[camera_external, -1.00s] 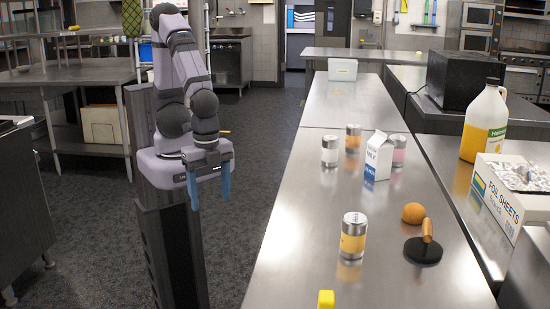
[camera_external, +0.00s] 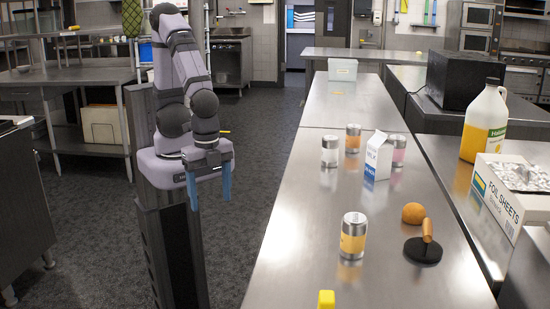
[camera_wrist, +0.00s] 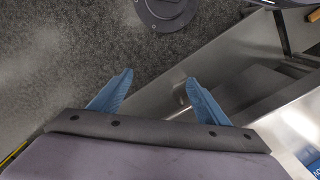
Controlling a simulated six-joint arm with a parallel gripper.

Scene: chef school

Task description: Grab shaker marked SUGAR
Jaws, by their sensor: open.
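Several shakers stand upright on the steel table: one with a white label (camera_external: 330,151), one with an orange label (camera_external: 353,139), one with a pink label (camera_external: 398,150), and a nearer one with a yellow-orange label (camera_external: 353,236). The lettering on them is too small to read, so I cannot tell which is marked SUGAR. My gripper (camera_external: 209,184) hangs over the floor left of the table, apart from all the shakers. In the wrist view my gripper (camera_wrist: 156,88) has its blue fingers spread, with nothing between them.
A jug (camera_external: 484,125) and foil box (camera_external: 500,195) stand right. The table's left side is clear.

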